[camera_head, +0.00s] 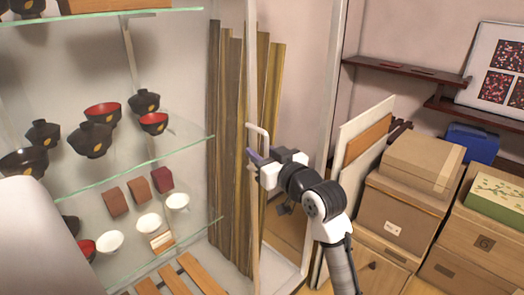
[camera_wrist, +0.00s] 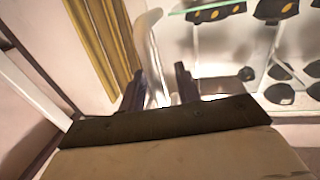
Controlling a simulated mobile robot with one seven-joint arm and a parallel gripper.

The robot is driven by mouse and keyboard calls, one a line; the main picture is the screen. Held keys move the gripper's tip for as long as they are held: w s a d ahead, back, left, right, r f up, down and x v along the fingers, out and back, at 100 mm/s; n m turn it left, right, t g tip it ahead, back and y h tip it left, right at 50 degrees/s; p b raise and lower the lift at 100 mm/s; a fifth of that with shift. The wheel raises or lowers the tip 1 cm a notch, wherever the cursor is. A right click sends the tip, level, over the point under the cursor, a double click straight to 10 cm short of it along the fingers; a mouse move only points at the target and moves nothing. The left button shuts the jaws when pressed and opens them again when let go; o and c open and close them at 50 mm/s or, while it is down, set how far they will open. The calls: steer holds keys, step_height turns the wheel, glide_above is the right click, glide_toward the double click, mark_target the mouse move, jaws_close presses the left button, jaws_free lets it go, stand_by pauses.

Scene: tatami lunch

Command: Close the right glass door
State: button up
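The right glass door (camera_head: 252,215) is a clear pane with a pale upright edge, standing swung out from the display cabinet. Its pale bar handle (camera_head: 260,128) is near the middle of that edge. My gripper (camera_head: 254,160) is at the handle's lower part. In the wrist view the pale curved handle (camera_wrist: 152,50) runs down between the two dark fingers of my gripper (camera_wrist: 160,90). The fingers are apart, one on each side of the handle, with a small gap showing at the right finger. Whether the left finger touches it I cannot tell.
Glass shelves (camera_head: 150,165) at the left carry bowls, cups and small boxes. Tall wooden strips (camera_head: 226,120) stand behind the door.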

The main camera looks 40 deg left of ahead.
jaws_close()
stand_by(0.3)
